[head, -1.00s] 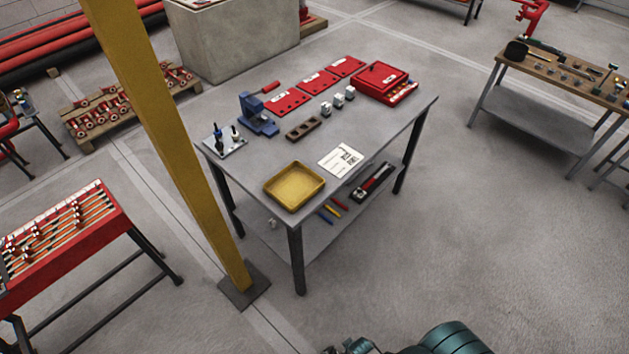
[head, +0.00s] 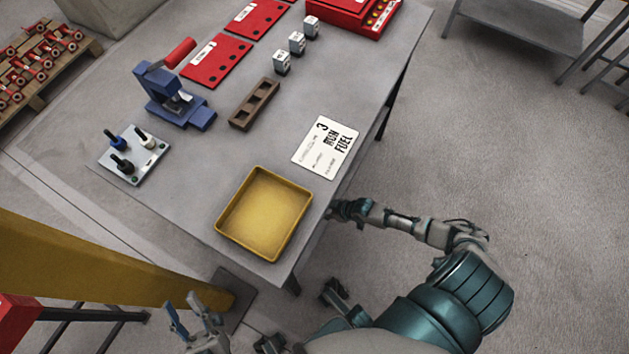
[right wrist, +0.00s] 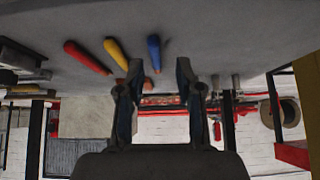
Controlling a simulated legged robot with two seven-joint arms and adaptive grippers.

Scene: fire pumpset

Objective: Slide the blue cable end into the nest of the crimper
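The blue crimper (head: 172,97) with a red lever stands upright on the grey table's left side. The crimper's nest is not clear. My left gripper (head: 182,299) is open and empty at the bottom left, off the table and well short of the plate. My right gripper is partly hidden at the table's right edge; the right wrist view shows it open and empty (right wrist: 159,68).
A yellow tray (head: 222,228) lies at the table's front corner. Red, yellow and blue handles (right wrist: 154,52) lie beyond my right gripper.

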